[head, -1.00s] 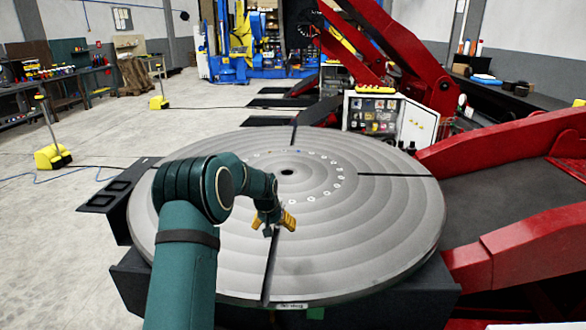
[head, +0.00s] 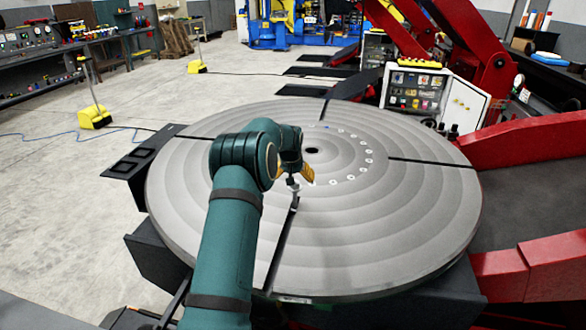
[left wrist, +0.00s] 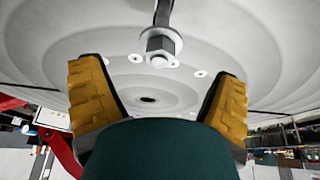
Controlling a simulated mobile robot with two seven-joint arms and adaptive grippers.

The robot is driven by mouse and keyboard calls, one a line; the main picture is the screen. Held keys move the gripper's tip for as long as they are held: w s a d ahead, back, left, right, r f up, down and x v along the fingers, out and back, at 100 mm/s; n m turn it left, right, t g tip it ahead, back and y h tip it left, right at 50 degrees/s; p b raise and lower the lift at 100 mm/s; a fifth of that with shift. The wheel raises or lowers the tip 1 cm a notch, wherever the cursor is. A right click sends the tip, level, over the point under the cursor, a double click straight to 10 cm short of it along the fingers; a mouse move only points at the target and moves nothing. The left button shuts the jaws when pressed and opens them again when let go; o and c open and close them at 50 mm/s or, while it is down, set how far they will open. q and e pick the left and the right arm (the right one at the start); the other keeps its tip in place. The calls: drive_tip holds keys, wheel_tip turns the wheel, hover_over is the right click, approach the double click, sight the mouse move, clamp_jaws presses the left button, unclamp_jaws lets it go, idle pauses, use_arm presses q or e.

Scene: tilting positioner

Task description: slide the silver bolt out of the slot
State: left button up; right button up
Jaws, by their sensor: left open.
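The silver bolt (left wrist: 160,44) shows in the left wrist view, with a hex head and a flange, standing at the inner end of the dark slot (left wrist: 163,12). In the head view the bolt (head: 293,186) is a small upright piece just below my left gripper (head: 296,174), at the inner end of the slot (head: 280,248) in the round grey table (head: 400,230). My left gripper's yellow fingers (left wrist: 158,72) are spread wide, with the bolt centred beyond the gap between them. No contact shows. My right gripper is not in view.
The table has a centre hole (head: 312,151), a ring of small pale holes and other dark slots. Red machine arms (head: 530,147) rise at the right. A control box (head: 432,93) stands behind the table. The table top around the gripper is otherwise clear.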

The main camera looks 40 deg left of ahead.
sight(296, 185)
use_arm(q)
drive_tip(key=shift+x, duration=3.15)
drive_tip(key=shift+c, duration=0.4)
drive_tip(key=shift+w, duration=0.1)
drive_tip(key=c, duration=1.3)
